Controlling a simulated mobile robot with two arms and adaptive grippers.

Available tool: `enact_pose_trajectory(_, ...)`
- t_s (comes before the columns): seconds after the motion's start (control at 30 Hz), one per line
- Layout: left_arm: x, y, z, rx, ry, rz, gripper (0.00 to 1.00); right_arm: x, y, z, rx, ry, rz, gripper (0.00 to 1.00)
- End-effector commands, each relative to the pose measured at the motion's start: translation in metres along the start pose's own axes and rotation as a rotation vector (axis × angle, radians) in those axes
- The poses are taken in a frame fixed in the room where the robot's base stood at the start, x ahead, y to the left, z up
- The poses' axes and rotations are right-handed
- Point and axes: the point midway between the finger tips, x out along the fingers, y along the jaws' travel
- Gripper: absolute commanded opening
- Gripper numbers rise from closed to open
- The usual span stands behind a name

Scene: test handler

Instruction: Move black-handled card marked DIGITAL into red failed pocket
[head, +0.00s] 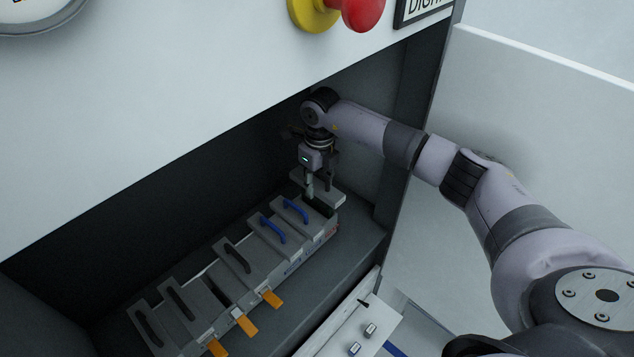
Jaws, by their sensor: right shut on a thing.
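My right gripper (317,188) reaches into the dark bay and is shut at the far right end of a row of cards. It grips a grey card (334,197) there; the fingers hide its handle, and I cannot read any marking on it. The row holds cards with black handles (237,258) towards the left and two with blue handles (272,230) nearer the gripper. A small red patch (336,229) shows at the right end of the row, just below the gripped card. I cannot tell whether it belongs to the red pocket. My left gripper is not in view.
Orange tabs (272,299) stick out along the row's front. A light panel with small modules (370,329) lies in front. The bay's right side wall (405,110) is close to my right arm. A red and yellow button (363,10) sits above the opening.

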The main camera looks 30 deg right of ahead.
Motion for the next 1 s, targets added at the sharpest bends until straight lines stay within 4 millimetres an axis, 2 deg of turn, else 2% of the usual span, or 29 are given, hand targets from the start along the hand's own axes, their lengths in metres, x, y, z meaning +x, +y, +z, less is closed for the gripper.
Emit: enact_pose_trajectory(1.0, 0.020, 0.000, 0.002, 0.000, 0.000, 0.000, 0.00, 0.026, 0.000, -0.001, 0.000, -0.001, 0.000, 0.00)
